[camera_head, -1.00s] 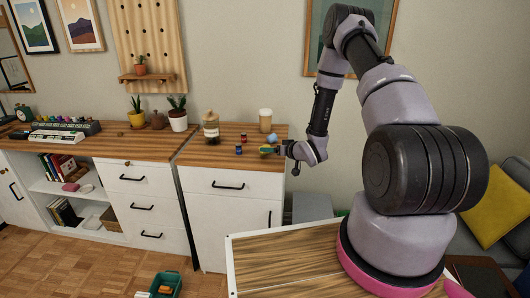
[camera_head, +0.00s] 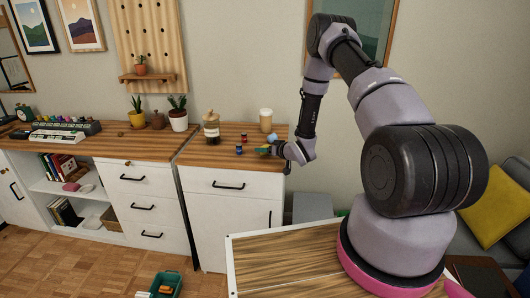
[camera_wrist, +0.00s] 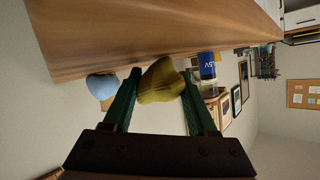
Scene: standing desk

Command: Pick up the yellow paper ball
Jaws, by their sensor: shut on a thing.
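The yellow paper ball (camera_wrist: 161,84) is crumpled and sits between the two green fingers of my gripper (camera_wrist: 160,76) in the wrist view. My gripper is shut on it, with a finger against each side. In the head view my gripper (camera_head: 264,150) is at the right part of the wooden countertop (camera_head: 222,160), low over the surface. The ball is too small and too covered by the fingers to make out clearly there. I cannot tell whether it touches the countertop.
A light blue ball (camera_head: 272,139) lies close beside my gripper. A blue can (camera_head: 239,150), a red can (camera_head: 244,136), a jar (camera_head: 211,128) and a lidded cup (camera_head: 265,120) stand nearby. The countertop's front middle is clear.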

